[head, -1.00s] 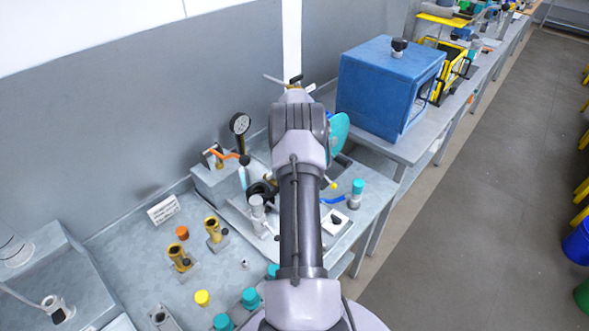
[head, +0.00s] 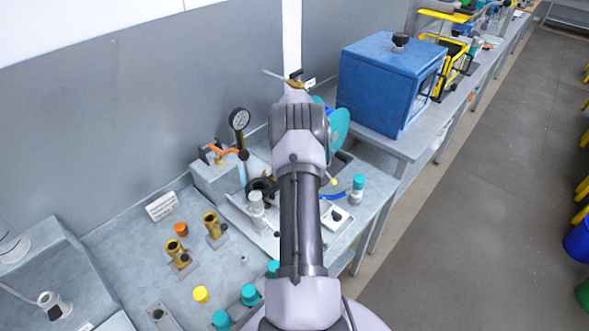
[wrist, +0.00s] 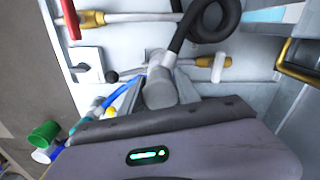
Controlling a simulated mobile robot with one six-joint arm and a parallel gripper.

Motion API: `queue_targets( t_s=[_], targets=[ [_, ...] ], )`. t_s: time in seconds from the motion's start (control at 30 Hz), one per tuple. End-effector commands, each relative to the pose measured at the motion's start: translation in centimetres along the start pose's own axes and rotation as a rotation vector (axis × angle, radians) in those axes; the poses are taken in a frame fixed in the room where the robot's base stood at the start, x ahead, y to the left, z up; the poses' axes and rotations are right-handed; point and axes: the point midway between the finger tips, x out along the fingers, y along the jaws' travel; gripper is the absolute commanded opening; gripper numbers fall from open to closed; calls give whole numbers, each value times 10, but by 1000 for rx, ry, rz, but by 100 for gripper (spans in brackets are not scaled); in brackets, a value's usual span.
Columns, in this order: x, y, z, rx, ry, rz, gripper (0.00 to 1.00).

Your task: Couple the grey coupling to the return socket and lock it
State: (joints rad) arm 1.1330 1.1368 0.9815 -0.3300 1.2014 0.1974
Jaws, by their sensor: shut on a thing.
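The grey coupling (wrist: 160,88) shows in the wrist view at the end of a looped black hose (wrist: 212,22), just beyond the body of my gripper (wrist: 158,103). My gripper is shut on it, with the fingertips largely hidden by the gripper body. In the head view my own arm hides the gripper and the held coupling; the black loop (head: 261,187) shows left of the arm. I cannot tell which fitting is the return socket, or whether the coupling touches it. A brass fitting with a white end (wrist: 217,68) lies right of the coupling in the wrist view.
A teal disc (head: 339,128) and a large blue box (head: 385,85) stand beyond the arm. A blue hose (head: 336,198) runs to a teal-topped fitting (head: 357,188) on the right. A gauge (head: 240,119) and orange lever (head: 222,150) stand left. Brass sockets (head: 177,254) stand on the bench.

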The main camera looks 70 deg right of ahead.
Motion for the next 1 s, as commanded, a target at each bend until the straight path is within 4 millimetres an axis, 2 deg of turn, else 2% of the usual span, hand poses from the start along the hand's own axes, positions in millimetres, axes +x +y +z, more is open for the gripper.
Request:
queue_targets(
  t_s=[0.73,0.77,0.87,0.9,1.0],
  targets=[
    [7,0,0,0,1,0,0],
    [6,0,0,0,1,0,41],
    [7,0,0,0,1,0,60],
    [7,0,0,0,1,0,64],
    [7,0,0,0,0,0,64]
  ],
)
